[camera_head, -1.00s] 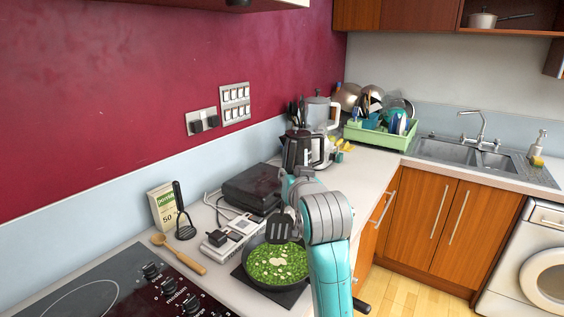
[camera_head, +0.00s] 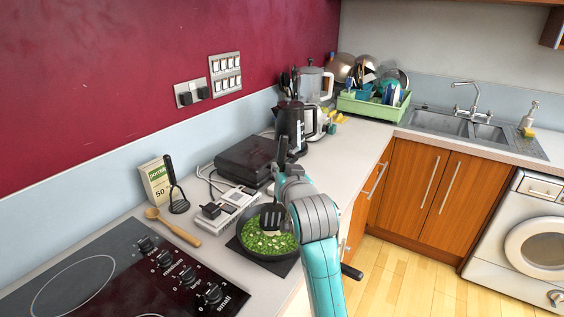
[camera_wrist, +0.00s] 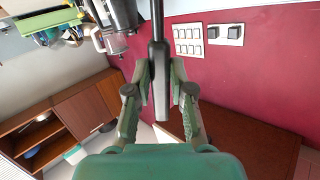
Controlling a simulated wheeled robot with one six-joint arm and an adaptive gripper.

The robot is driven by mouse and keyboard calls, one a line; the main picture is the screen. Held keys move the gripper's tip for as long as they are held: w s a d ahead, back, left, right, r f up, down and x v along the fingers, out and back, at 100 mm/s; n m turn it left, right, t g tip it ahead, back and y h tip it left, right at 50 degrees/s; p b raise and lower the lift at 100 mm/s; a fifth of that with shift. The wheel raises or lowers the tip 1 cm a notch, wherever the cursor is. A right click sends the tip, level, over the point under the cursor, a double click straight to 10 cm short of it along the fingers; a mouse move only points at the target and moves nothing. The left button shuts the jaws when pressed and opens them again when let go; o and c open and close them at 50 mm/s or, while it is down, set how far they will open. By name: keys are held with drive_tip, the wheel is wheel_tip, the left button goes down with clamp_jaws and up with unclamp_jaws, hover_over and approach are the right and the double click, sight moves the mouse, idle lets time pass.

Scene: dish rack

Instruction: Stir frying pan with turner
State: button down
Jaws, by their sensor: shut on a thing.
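The frying pan (camera_head: 250,238) sits on a dark square plate on the counter in the head view. It holds green food (camera_head: 268,243) with pale bits. The turner (camera_head: 272,218) has a black slotted head, which is down in the pan at the food. Its dark handle rises through my gripper and shows in the wrist view (camera_wrist: 159,60). My gripper (camera_wrist: 161,88) is shut on this handle, above the right side of the pan. In the head view my arm hides part of the pan's right side. The pan's handle (camera_head: 351,271) sticks out past my arm.
A hob (camera_head: 110,285) lies at front left, with a wooden spoon (camera_head: 175,229) and a masher (camera_head: 177,195) behind it. A white device (camera_head: 232,208) sits close left of the pan. A black kettle (camera_head: 292,125) and dish rack (camera_head: 375,108) stand farther back.

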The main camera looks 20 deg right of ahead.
drive_tip(key=shift+w+a+f, duration=0.1)
drive_tip(key=shift+w+f, duration=0.3)
drive_tip(key=shift+w, duration=0.3)
drive_tip(key=shift+w+a+f, duration=0.1)
drive_tip(key=shift+w+f, duration=0.3)
drive_tip(key=shift+w, duration=0.3)
drive_tip(key=shift+s+a, duration=0.85)
drive_tip(key=shift+a, duration=0.25)
drive_tip(key=shift+s+d, duration=0.3)
drive_tip(key=shift+d, duration=0.4)
drive_tip(key=shift+s+d, duration=0.25)
drive_tip(key=shift+d, duration=0.4)
drive_tip(key=shift+w, duration=0.1)
